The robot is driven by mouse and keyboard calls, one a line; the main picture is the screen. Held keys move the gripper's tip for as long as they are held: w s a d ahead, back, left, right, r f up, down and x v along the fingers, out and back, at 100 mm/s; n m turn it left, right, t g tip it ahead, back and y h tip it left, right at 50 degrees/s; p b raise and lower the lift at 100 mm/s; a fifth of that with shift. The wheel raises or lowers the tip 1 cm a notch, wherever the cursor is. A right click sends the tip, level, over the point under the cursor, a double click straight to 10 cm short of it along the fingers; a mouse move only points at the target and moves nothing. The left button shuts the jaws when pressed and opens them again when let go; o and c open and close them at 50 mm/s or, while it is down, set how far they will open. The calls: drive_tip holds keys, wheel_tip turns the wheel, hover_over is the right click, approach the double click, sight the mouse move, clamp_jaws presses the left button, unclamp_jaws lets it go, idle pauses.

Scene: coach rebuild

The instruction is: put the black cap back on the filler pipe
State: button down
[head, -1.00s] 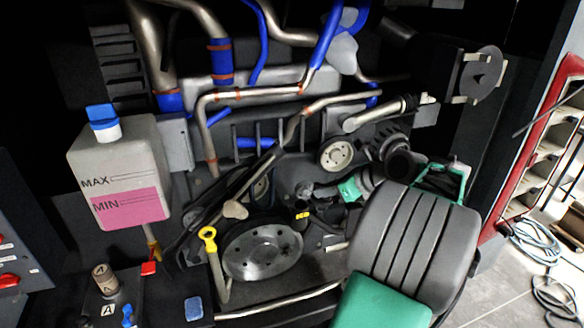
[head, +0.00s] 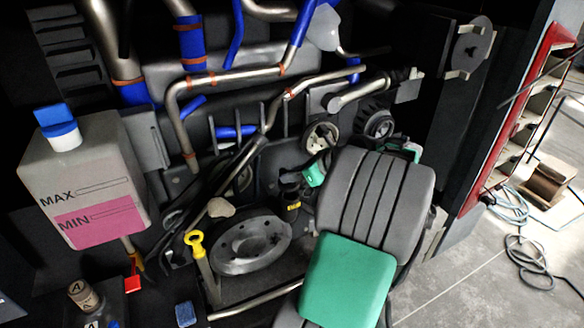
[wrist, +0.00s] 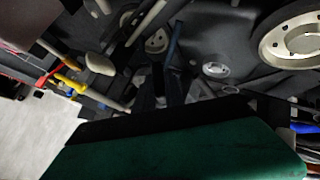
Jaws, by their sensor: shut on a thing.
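The filler pipe (head: 293,206) shows in the head view as a short dark neck with a yellow mark, just above and right of the large grey disc. My gripper (head: 291,183) is small and dark there, just left of the teal piece of my arm. It is shut on the black cap, which blends with the dark fingers right above the yellow mark. I cannot tell whether cap and pipe touch. In the wrist view, my green and black hand fills the bottom; fingertips, cap and pipe cannot be made out.
A large grey disc (head: 248,243) and a yellow-handled dipstick (head: 195,240) are close on the left. A pulley (head: 322,137) and metal pipes (head: 240,76) lie behind. A white tank (head: 85,180) with pink liquid stands at left. My own arm covers the lower right.

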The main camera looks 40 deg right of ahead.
sight(298, 186)
drive_tip(key=shift+s+d+f, duration=0.1)
drive_tip(key=shift+s+f, duration=0.1)
drive_tip(key=shift+f, duration=0.15)
idle(0.4)
drive_tip(key=shift+f, duration=0.15)
drive_tip(key=shift+f, duration=0.2)
idle(0.3)
idle(0.3)
drive_tip(key=shift+f, duration=0.45)
drive_tip(key=shift+f, duration=0.45)
drive_tip(key=shift+f, duration=0.5)
idle(0.5)
